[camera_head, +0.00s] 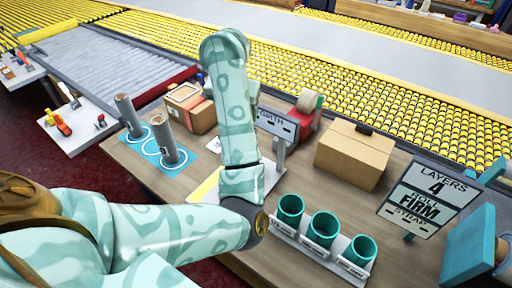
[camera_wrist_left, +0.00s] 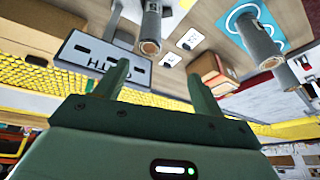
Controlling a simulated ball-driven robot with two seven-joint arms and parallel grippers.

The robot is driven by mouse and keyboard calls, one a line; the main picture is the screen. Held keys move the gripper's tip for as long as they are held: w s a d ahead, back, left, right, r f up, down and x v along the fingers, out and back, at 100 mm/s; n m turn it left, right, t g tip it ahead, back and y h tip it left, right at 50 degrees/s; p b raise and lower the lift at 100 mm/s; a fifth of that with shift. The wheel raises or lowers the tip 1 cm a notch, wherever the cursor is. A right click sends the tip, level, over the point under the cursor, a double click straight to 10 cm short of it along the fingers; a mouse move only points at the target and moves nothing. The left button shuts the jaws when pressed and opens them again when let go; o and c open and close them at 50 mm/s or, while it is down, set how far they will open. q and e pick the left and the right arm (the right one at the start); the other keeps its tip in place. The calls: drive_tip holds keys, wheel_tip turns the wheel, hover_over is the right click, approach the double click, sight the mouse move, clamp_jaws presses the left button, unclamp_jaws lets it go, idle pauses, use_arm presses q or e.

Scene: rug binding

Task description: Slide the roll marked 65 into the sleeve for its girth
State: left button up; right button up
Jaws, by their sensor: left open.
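Two grey rolls with brown ends stand on a blue ringed mat (camera_head: 142,146): the left roll (camera_head: 128,115) and the right roll (camera_head: 164,140). In the left wrist view a third grey roll (camera_wrist_left: 151,28) stands near the girth sign (camera_wrist_left: 98,62); my arm hides it in the head view. No roll's number is readable. Three teal sleeves, left (camera_head: 290,207), middle (camera_head: 323,227) and right (camera_head: 357,249), stand in a grey rack with unreadable labels; their mouths look empty. My left gripper (camera_wrist_left: 160,78) is open, its fingertips just short of the third roll's top. My right gripper is out of view.
A cardboard box (camera_head: 353,157), an open carton (camera_head: 190,105) and a red tape dispenser (camera_head: 308,118) stand at the table's back. A yellow roller conveyor runs behind.

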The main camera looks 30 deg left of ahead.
use_arm(q)
drive_tip(key=shift+h, duration=0.4)
drive_tip(key=b+x, duration=0.2)
drive_tip(key=x, duration=0.1)
drive_tip(key=b+x, duration=0.2)
drive_tip(key=x, duration=0.1)
drive_tip(key=d+b+x, duration=0.1)
drive_tip(key=b+x, duration=0.1)
drive_tip(key=x, duration=0.2)
drive_tip(key=shift+w+r, duration=0.1)
drive_tip(key=shift+w, duration=0.3)
drive_tip(key=b+x, duration=0.3)
drive_tip(key=x, duration=0.2)
drive_tip(key=shift+w+f, duration=0.25)
drive_tip(key=shift+f, duration=0.1)
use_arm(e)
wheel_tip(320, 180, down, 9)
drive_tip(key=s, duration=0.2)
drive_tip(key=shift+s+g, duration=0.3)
use_arm(q)
drive_tip(key=c, duration=1.5)
